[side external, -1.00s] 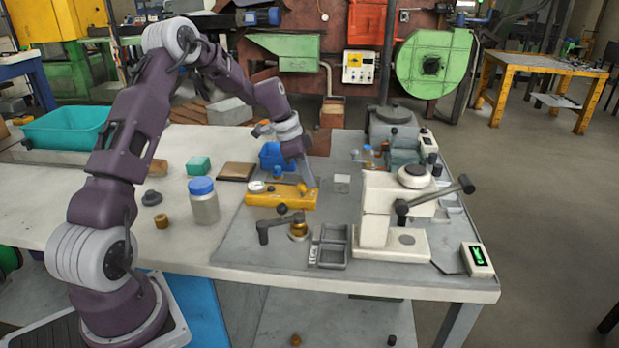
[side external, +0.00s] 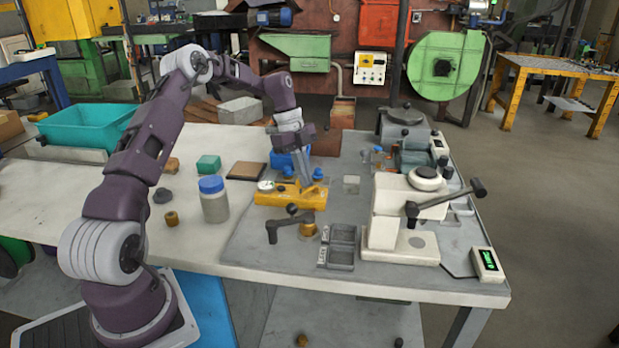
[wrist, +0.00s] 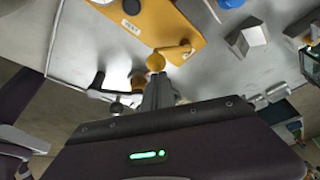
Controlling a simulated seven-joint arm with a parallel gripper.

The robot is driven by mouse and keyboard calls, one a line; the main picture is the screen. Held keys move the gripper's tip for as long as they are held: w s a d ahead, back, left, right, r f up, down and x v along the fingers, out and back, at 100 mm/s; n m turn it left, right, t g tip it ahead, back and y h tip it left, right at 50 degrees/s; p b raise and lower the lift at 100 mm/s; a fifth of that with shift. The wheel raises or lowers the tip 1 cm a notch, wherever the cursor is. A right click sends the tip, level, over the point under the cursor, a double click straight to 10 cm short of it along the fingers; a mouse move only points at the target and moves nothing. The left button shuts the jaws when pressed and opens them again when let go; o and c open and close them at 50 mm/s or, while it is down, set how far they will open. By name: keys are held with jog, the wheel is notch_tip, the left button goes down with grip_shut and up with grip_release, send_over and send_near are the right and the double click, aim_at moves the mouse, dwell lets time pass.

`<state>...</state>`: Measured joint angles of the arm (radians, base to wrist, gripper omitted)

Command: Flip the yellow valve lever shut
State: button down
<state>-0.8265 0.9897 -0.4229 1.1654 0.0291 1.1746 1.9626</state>
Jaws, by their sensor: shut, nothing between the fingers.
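A yellow valve block (side external: 275,198) lies on the grey plate in the middle of the bench. In the wrist view its labelled yellow body (wrist: 165,27) is at the top. A short yellow lever with a round yellow knob (wrist: 155,62) shows at the block's lower edge. My gripper (side external: 305,183) points down over the block's right part, its fingers shut and empty. In the wrist view the gripper (wrist: 158,80) has its tips just below the knob; I cannot tell whether they touch it. In the side view the lever is too small to make out.
A dark handle (side external: 285,222) on a brass fitting stands in front of the block. Beside it are a small grey tray (side external: 338,258) and a cream press (side external: 385,220). A blue part (side external: 280,160) is behind the block. A blue-capped jar (side external: 214,205) stands left.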

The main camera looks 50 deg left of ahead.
jog(key=a+m, duration=0.1)
jog(key=m, duration=0.1)
jog(key=a+m+g, duration=0.1)
jog(key=m, duration=0.1)
jog(key=shift+s+m+g, duration=0.1)
jog(key=shift+m+g, duration=0.2)
jog(key=shift+a, duration=0.75)
jog(key=shift+w+a, duration=0.2)
notch_tip(320, 180, up, 10)
jog(key=shift+d, duration=0.25)
dwell(0.6)
jog(key=shift+s+r, duration=0.1)
